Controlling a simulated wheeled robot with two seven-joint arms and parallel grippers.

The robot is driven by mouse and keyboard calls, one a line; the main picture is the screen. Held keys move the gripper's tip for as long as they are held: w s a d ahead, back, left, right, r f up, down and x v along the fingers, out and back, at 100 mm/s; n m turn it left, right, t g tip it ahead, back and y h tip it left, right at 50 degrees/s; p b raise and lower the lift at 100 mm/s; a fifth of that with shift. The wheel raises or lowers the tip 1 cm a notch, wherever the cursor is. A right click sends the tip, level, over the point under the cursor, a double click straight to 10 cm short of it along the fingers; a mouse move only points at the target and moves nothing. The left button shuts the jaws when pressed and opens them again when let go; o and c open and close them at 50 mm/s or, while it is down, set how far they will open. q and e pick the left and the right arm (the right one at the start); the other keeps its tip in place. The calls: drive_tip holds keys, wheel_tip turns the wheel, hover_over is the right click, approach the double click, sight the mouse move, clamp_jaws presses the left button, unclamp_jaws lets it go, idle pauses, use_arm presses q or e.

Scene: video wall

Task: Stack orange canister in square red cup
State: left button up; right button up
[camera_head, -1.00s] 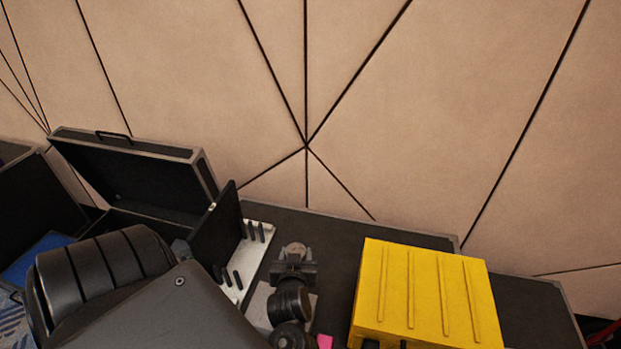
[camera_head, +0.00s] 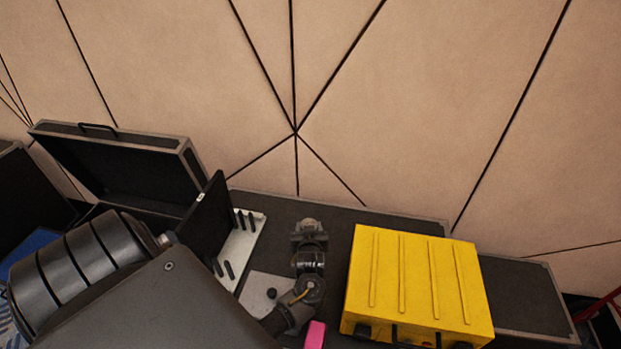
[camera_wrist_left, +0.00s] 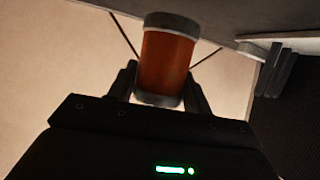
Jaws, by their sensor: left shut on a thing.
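The orange canister (camera_wrist_left: 166,62), with grey ends, is between the two dark fingers of my left gripper (camera_wrist_left: 160,82) in the left wrist view. The gripper is shut on its sides. In the head view my left gripper (camera_head: 308,232) hangs over the dark table, left of the yellow case, with a grey round end showing between its fingers; no orange shows there. I do not see a square red cup in either view. My right gripper is not in view.
A yellow ribbed case (camera_head: 412,280) stands right of my gripper. A white plate with black pegs (camera_head: 240,245) and a black panel (camera_head: 207,215) are to its left. An open dark case (camera_head: 118,170) is further left. A pink block (camera_head: 315,335) is at the front edge.

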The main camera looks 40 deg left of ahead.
use_arm(q)
drive_tip(key=shift+w+a+f, duration=0.2)
drive_tip(key=shift+w+f, duration=0.35)
drive_tip(key=shift+f, duration=0.15)
drive_tip(key=shift+w+f+p, duration=0.1)
drive_tip(key=shift+f+p, duration=0.2)
drive_tip(key=shift+f, duration=1.3)
drive_tip(key=shift+f, duration=0.15)
drive_tip(key=o, duration=1.1)
drive_tip(key=shift+c, duration=0.2)
